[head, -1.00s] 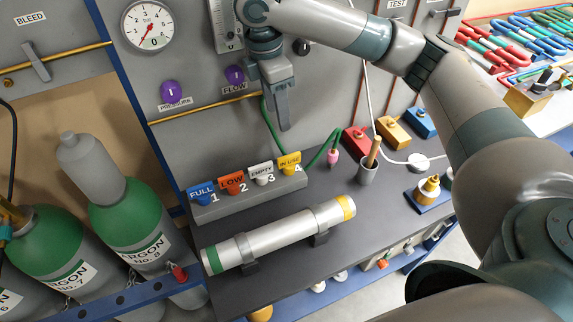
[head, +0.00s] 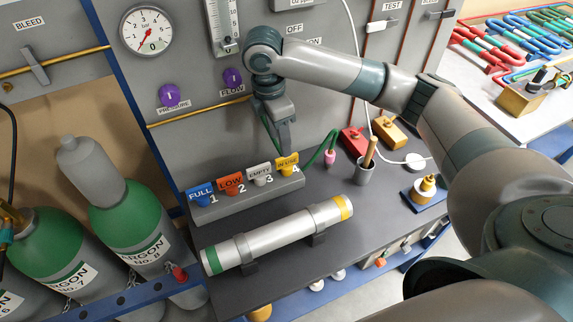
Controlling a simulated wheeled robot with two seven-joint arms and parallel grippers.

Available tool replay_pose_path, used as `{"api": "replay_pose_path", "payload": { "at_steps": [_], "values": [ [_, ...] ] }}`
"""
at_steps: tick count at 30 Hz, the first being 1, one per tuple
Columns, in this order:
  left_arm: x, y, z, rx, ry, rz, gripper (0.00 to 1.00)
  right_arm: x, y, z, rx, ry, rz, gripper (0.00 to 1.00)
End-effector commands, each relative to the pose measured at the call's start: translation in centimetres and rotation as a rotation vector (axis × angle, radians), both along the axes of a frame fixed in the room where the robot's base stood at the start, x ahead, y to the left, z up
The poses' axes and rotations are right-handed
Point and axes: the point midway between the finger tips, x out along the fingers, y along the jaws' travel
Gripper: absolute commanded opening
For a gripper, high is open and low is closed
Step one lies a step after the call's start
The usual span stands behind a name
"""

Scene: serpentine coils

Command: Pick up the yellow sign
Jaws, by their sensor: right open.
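The yellow sign (head: 289,160), marked IN USE, stands at slot 4, the right end of a grey rack on the bench. My right gripper (head: 285,149) comes down from above, its fingers pointing down, with the tips just over the sign's upper edge. The fingers overlap the sign's top in the picture, so I cannot tell whether they touch it or straddle it. The jaws are open, seen nearly edge-on, and hold nothing. My left gripper is out of view.
Blue FULL (head: 200,192), orange LOW (head: 231,180) and white EMPTY (head: 261,171) signs stand left of it on the rack (head: 240,204). A metal cylinder (head: 280,232) lies in front. A green hose and pink-tipped nozzle (head: 329,157) are close on the right.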

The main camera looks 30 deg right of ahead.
Motion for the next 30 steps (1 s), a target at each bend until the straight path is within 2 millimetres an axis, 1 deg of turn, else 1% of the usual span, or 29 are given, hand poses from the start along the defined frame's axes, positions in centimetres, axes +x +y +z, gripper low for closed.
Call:
{"api": "replay_pose_path", "payload": {
  "at_steps": [1, 3, 7, 11, 19, 23, 26, 30],
  "values": [
    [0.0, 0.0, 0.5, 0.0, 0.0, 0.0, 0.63, -0.1, -0.2, -0.7, -0.003, 0.003, -0.002, 0.47],
    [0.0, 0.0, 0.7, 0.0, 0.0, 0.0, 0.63, -0.1, -0.3, -1.7, -0.002, 0.003, -0.002, 0.47],
    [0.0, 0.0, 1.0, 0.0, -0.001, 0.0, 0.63, -0.1, -0.5, -3.1, -0.002, 0.002, -0.001, 0.47],
    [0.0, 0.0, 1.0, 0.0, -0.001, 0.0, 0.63, 0.0, -0.5, -3.7, -0.001, -0.001, -0.001, 0.47],
    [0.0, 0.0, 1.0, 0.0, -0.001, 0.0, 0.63, 0.0, -0.5, -3.7, -0.001, -0.001, -0.001, 0.47],
    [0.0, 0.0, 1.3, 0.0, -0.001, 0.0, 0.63, 0.0, -0.7, -4.0, -0.002, 0.0, -0.002, 0.47],
    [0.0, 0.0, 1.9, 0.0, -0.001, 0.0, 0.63, -0.1, -1.1, -4.7, -0.002, 0.003, -0.003, 0.47],
    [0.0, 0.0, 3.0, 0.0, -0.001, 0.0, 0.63, -0.2, -1.7, -6.3, -0.003, 0.004, -0.002, 0.47]
  ]
}}
